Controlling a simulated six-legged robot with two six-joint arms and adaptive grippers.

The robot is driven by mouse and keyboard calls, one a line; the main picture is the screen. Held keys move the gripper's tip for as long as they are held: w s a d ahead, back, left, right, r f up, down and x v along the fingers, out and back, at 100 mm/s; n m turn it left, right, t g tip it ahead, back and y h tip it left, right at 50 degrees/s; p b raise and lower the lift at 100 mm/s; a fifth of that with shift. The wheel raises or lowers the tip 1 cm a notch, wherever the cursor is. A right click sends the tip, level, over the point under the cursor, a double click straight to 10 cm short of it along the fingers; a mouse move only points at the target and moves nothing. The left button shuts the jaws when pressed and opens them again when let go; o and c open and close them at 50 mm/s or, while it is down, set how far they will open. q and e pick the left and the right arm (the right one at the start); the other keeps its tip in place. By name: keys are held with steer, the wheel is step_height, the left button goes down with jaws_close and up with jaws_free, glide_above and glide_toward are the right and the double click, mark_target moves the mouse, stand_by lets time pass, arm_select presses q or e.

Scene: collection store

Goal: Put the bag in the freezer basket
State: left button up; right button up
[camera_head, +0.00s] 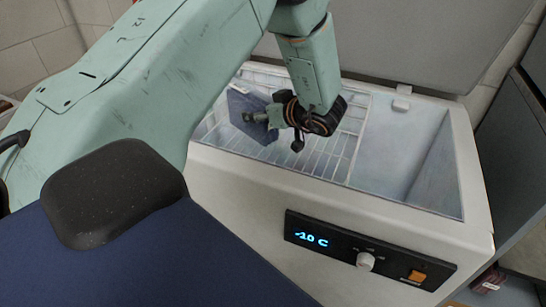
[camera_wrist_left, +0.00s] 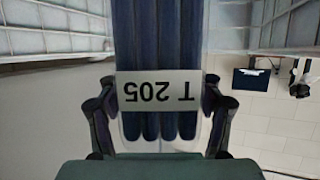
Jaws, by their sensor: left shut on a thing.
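A dark blue bag (camera_head: 240,104) is at the left part of the freezer, within the outline of the wire freezer basket (camera_head: 340,160). My left gripper (camera_head: 262,117) is shut on its near end. In the left wrist view the bag (camera_wrist_left: 158,40) has lengthwise blue bands and a white label reading T 205, upside down. The fingers of my left gripper (camera_wrist_left: 158,112) hold it from both sides. Basket wires show on both sides of the bag there. I cannot tell whether the bag touches the basket floor. My right gripper is not in view.
The white chest freezer (camera_head: 240,185) stands open, its grey lid (camera_head: 420,40) raised behind. Its front panel (camera_head: 365,255) reads -10 C. The right compartment (camera_head: 405,150) is empty. A dark grey cabinet (camera_head: 520,150) stands close on the right.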

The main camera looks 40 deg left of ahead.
mark_target(259, 142)
arm_select(q)
step_height(259, 142, down, 11)
steer(key=b, duration=0.4)
steer(key=shift+w+a+r, duration=0.1)
steer(key=shift+w, duration=0.05)
steer(key=shift+r, duration=0.1)
steer(key=o, duration=1.5)
steer(key=shift+o, duration=0.2)
